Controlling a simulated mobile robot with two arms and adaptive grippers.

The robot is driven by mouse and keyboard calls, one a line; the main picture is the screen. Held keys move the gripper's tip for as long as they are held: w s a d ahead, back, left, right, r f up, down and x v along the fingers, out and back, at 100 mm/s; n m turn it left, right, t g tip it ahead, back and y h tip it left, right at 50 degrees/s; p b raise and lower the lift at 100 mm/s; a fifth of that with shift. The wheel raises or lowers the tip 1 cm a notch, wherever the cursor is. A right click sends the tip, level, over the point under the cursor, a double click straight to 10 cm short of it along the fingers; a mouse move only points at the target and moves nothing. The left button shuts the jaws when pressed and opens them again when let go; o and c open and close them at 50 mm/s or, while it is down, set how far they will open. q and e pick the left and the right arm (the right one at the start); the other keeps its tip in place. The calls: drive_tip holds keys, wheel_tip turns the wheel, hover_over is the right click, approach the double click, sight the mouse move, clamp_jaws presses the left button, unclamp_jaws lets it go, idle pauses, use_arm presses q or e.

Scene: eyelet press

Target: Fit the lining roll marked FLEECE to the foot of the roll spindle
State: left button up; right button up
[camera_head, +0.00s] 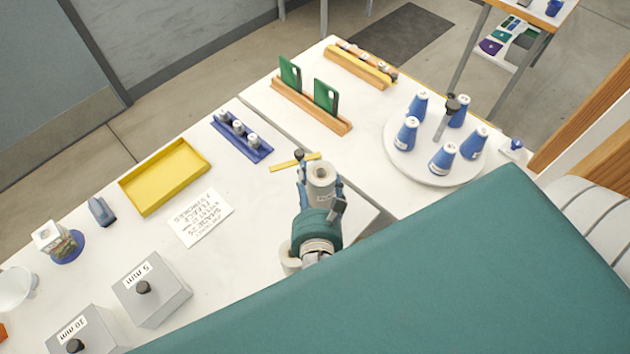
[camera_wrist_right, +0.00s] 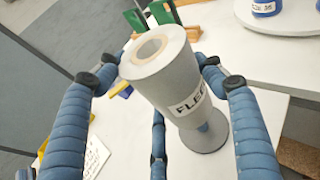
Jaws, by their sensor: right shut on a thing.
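My right gripper (camera_head: 319,168) is shut on a pale grey lining roll (camera_head: 321,174) with a tan hollow core. In the right wrist view its label reads "FLEE", with the rest cut off by the roll's curve (camera_wrist_right: 166,78). The fingers of my right gripper (camera_wrist_right: 160,68) sit on both sides of the roll, its open end facing that camera. A grey disc with a bluish part (camera_wrist_right: 206,136) shows below the roll; I cannot tell whether they touch or whether it is the spindle's foot. No roll spindle shows clearly. My left gripper is out of view.
A round white stand (camera_head: 432,172) with several blue cones is at the right. A wooden rack (camera_head: 308,110) holds green cards. A blue tray (camera_head: 262,154), yellow tray (camera_head: 181,207), printed card (camera_head: 201,218) and grey boxes (camera_head: 165,312) lie left. A teal surface covers the lower right.

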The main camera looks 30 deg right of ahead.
sight(316, 202)
drive_tip(key=shift+f+b, duration=1.3)
drive_tip(key=shift+f, duration=0.85)
drive_tip(key=shift+r+p, duration=1.25)
drive_tip(key=shift+p, duration=0.15)
drive_tip(key=shift+r+p, duration=0.45)
drive_tip(key=shift+r, duration=1.5)
drive_tip(key=shift+f, duration=0.4)
idle(0.6)
drive_tip(key=shift+f+b, duration=0.55)
drive_tip(key=shift+f, duration=0.25)
idle(0.7)
